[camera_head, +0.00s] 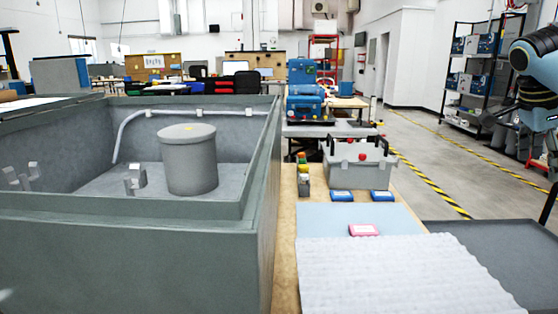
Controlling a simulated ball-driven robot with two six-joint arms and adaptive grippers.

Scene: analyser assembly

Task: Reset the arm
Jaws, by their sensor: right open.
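My right arm (535,75) hangs at the right edge of the view. My right gripper (549,205) is at its lower end, dark and partly cut off by the frame edge. It is open, with nothing seen between its fingers, and is apart from the things on the table. My left arm and left gripper are not in view. The large grey analyser housing (150,255) fills the left side, open at the top. A grey lidded cylinder (188,165) stands inside it, with a pale pipe (150,113) along the back wall.
A wooden table (286,220) holds a grey case (358,165), two blue boxes (342,196), a pink box (363,230) and a white ribbed mat (390,275). A dark tray (490,250) lies at right. Shelves (475,75) stand behind; the floor (430,140) between is clear.

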